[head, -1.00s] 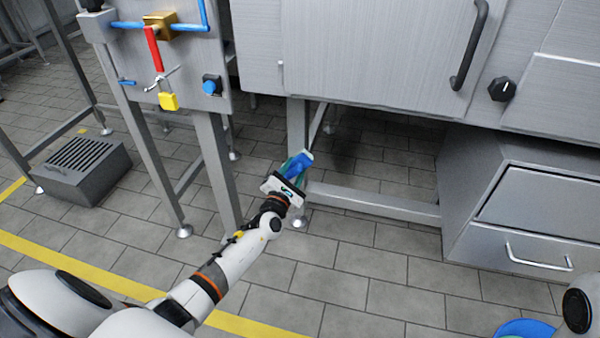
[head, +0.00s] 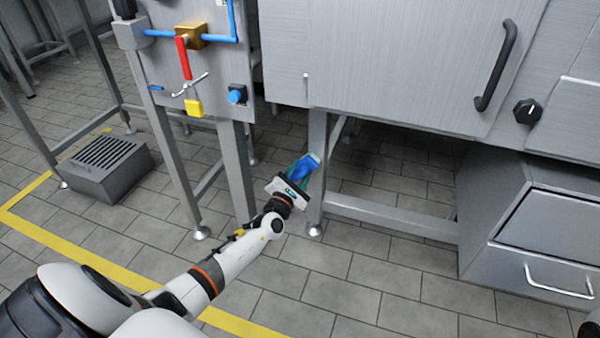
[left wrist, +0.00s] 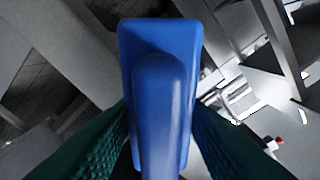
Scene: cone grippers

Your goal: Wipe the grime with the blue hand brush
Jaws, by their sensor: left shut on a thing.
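The blue hand brush (head: 303,167) is in my left gripper (head: 297,177), in front of a steel leg under the large cabinet. In the left wrist view the brush (left wrist: 160,75) fills the middle, with its handle toward the camera. The green fingers of my left gripper (left wrist: 160,135) press on it from both sides. The brush's bristles are hidden, and I cannot tell whether it touches anything. No grime can be made out in either view. My right gripper is not in view.
A steel cabinet (head: 390,60) with a black handle stands ahead. A drawer unit (head: 540,225) is at the right. A valve panel (head: 190,70) stands on legs at the left, near a grated floor box (head: 105,165). The tiled floor in front is open.

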